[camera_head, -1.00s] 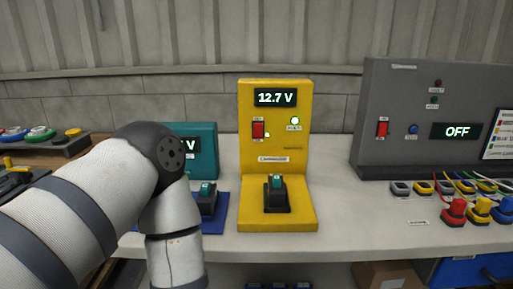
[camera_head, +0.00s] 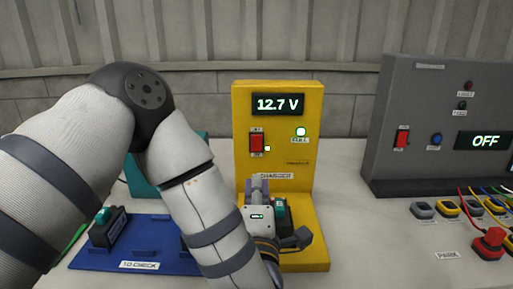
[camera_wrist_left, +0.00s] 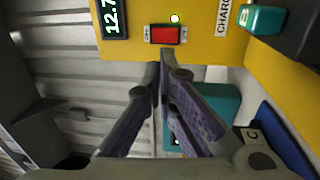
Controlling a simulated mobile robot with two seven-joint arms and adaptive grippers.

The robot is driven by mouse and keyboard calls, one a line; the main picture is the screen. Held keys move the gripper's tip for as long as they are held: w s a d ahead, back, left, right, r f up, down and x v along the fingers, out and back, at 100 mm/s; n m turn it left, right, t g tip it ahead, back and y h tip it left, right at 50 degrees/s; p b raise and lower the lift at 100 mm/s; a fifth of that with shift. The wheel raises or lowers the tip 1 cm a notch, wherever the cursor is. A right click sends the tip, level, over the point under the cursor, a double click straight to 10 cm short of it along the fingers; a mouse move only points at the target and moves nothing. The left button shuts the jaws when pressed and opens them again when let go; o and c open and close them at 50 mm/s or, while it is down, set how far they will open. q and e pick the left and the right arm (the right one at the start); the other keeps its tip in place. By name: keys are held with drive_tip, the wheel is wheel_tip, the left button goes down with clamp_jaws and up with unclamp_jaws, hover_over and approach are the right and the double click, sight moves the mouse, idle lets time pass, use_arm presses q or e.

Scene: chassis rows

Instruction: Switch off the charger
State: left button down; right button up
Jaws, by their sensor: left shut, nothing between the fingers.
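The yellow charger (camera_head: 310,165) stands upright on the bench, its display (camera_head: 278,104) reading 12.7 V. Its red rocker switch (camera_head: 257,142) is on the front panel, with a lit light (camera_head: 300,132) to the right. The switch also shows in the left wrist view (camera_wrist_left: 166,34). My left gripper (camera_head: 259,182) is shut and empty, in front of the charger below the switch. In the left wrist view its fingertips (camera_wrist_left: 157,68) are together, just short of the switch; I cannot tell whether they touch the panel. My right gripper is not in view.
A teal-topped battery (camera_head: 281,207) sits on the charger's base, close beside my left gripper. A blue mat (camera_head: 158,231) holds another battery (camera_head: 107,227) at the left. A grey cabinet (camera_head: 430,95) reading OFF stands at the right, with coloured connectors in front.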

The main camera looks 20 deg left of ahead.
sight(256, 142)
use_arm(q)
drive_tip(key=b+x, duration=0.4)
drive_tip(key=x, duration=0.9)
drive_tip(key=shift+w+a, duration=0.15)
drive_tip(key=shift+w, duration=0.25)
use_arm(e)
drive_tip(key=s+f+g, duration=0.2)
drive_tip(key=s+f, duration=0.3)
use_arm(q)
drive_tip(key=shift+w, duration=0.15)
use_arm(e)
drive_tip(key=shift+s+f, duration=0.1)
